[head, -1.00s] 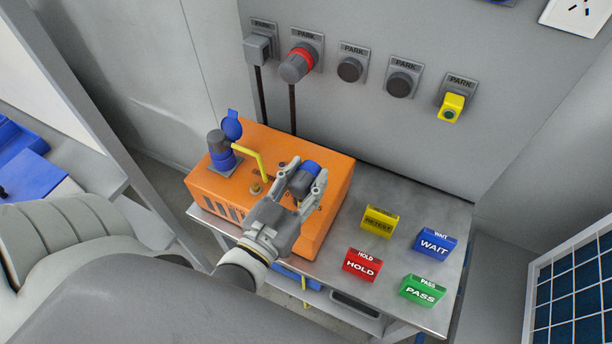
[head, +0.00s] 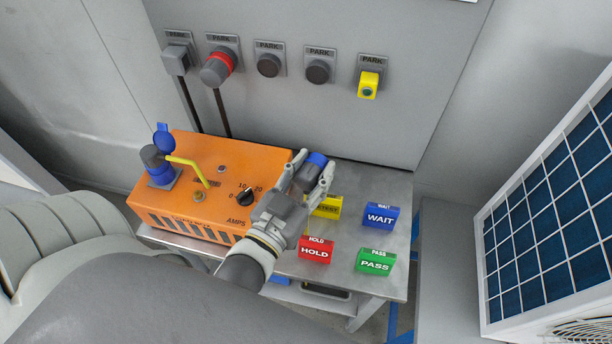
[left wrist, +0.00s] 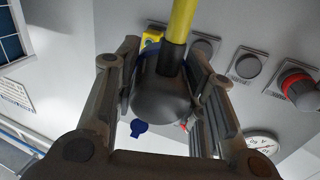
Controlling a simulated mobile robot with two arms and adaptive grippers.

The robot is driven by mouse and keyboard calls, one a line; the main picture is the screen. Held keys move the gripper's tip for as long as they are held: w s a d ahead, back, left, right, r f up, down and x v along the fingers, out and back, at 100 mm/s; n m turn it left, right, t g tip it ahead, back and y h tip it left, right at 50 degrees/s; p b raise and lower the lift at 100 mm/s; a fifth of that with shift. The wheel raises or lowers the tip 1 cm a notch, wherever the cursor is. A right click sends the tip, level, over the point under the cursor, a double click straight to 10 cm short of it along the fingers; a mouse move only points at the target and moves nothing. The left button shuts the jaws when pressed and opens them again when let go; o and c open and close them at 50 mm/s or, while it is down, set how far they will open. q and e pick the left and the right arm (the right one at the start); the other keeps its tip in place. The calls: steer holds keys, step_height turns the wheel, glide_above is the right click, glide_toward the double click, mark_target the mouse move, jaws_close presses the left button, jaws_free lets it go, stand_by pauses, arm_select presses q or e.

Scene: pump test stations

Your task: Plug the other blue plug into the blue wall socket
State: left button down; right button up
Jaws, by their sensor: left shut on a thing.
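My left gripper (head: 314,164) is shut on a grey plug with a blue collar (head: 316,159), held above the table just right of the orange box. In the left wrist view the plug's dark grey body (left wrist: 160,103) sits between the fingers, with a yellow cable at its back. Another blue-and-grey plug (head: 152,157) stands in a blue socket with a raised lid on the orange box (head: 220,155). The head view does not show the blue wall socket. In the left wrist view a blue flap (left wrist: 138,127) shows past the held plug; the rest is hidden. My right gripper is out of view.
Yellow, blue WAIT (head: 380,217), red HOLD (head: 315,250) and green PASS (head: 375,262) blocks stand on the metal table. A solar panel (head: 550,210) is at right.

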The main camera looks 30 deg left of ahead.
arm_select(q)
steer(key=w+d+r+m+y+p, duration=0.1)
steer(key=w+d+r+p, duration=0.3)
steer(key=w+r, duration=0.85)
step_height(320, 180, up, 15)
steer(key=w+a+n+y+p, duration=0.1)
steer(key=w+y+p, duration=0.1)
steer(key=y+p, duration=0.2)
steer(key=shift+g, duration=0.3)
steer(key=shift+a+x, duration=0.15)
steer(key=shift+x, duration=1.3)
steer(key=shift+a+x, duration=0.1)
steer(key=shift+x, duration=1.35)
steer(key=shift+s, duration=0.1)
steer(key=shift+w+a, duration=0.15)
steer(key=shift+w, duration=0.35)
